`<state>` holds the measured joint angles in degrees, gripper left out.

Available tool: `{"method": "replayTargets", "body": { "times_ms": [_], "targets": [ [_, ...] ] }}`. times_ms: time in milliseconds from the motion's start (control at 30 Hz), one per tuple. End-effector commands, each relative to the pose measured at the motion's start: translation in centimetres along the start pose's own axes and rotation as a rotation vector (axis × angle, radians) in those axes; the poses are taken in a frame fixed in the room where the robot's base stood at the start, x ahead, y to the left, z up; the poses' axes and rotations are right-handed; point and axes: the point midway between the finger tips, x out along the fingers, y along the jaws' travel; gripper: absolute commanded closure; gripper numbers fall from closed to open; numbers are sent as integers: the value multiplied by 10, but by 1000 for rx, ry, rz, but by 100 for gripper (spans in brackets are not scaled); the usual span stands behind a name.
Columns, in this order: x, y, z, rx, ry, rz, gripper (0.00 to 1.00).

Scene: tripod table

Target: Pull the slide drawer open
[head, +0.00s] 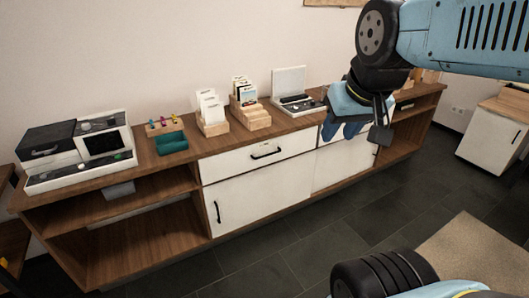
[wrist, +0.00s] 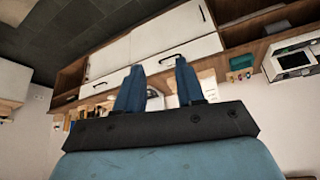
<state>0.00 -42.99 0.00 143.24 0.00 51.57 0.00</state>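The long wooden sideboard (head: 160,215) has a white front drawer (head: 225,165) with a black bar handle (head: 266,152). This drawer looks shut; it also shows in the wrist view (wrist: 205,46). A second white drawer (head: 308,142) to its right looks shut and is partly hidden by my gripper in the head view. My gripper (head: 342,130) is in front of that right part, fingers pointing down. In the wrist view my gripper (wrist: 159,65) has two blue fingers, spread apart with nothing between them. I see no contact with either handle.
White lower doors (head: 248,203) sit under the drawers. The dark floor (head: 270,270) in front is clear.

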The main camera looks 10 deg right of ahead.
Motion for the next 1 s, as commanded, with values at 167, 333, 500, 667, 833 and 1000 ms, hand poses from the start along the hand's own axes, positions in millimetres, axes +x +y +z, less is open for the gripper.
{"method": "replayTargets", "body": {
  "times_ms": [167, 333, 500, 667, 833, 1000],
  "targets": [
    [0, 0, -2, -3, 1, 0, 62],
    [11, 4, -25, -41, 25, 8, 62],
    [38, 14, -75, -131, 80, 31, 62],
    [70, 23, -125, -235, 142, 61, 62],
    [109, 33, -173, -348, 204, 96, 62],
    [153, 42, -217, -467, 264, 135, 62]
  ]
}}
